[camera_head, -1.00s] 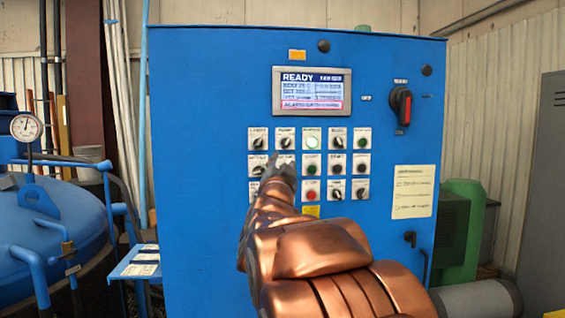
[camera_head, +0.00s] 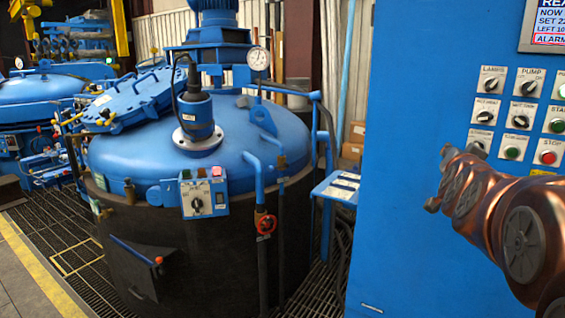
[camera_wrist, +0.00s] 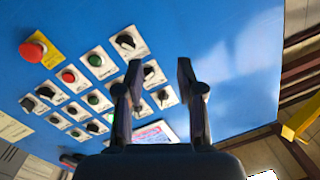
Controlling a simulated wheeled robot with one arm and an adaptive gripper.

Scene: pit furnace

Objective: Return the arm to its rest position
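My arm (camera_head: 510,215), copper-coloured, reaches in from the right edge of the head view, in front of the blue control cabinet (camera_head: 400,130). Its far end is beside the lower left rows of knobs and buttons; my gripper is mostly hidden behind the arm there. In the wrist view my gripper (camera_wrist: 160,78) has two dark fingers standing apart with nothing between them. Behind them are the panel's knobs, buttons and a red mushroom button (camera_wrist: 33,48), tilted in the picture. I cannot tell the exact gap to the panel.
A large blue-lidded furnace (camera_head: 240,140) with a gauge (camera_head: 258,58) and a small switch box (camera_head: 204,195) stands left of the cabinet. A small blue shelf (camera_head: 338,188) juts out between them. A yellow floor line (camera_head: 35,270) runs at far left, beside grating.

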